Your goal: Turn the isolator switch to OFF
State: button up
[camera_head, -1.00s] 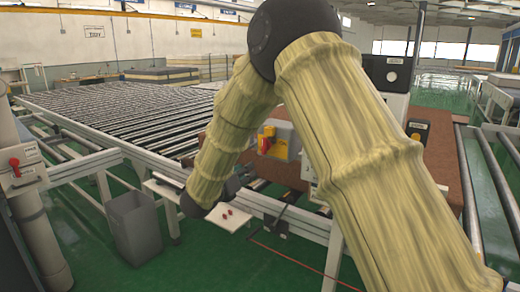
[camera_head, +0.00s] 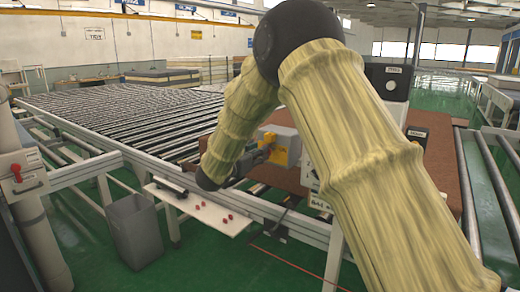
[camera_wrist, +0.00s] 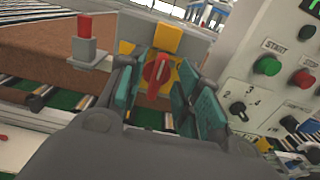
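The isolator switch is a grey box with a yellow face (camera_head: 283,150) at the conveyor's edge in the head view. In the wrist view its red handle (camera_wrist: 157,74) stands about upright on the yellow plate (camera_wrist: 168,40). My gripper (camera_wrist: 163,100) is open, with one teal finger pad on each side of the handle. Gaps show between pads and handle; whether either touches is unclear. In the head view my gripper (camera_head: 245,168) is right at the box, and my arm and gripper hide part of its face.
A control panel (camera_wrist: 270,75) with green, red and black controls stands close to the right of my gripper. Another red lever (camera_head: 17,173) is on the left post. A white shelf (camera_head: 205,212) lies below my gripper.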

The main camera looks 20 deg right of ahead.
jog(key=shift+x, duration=0.9)
grip_shut()
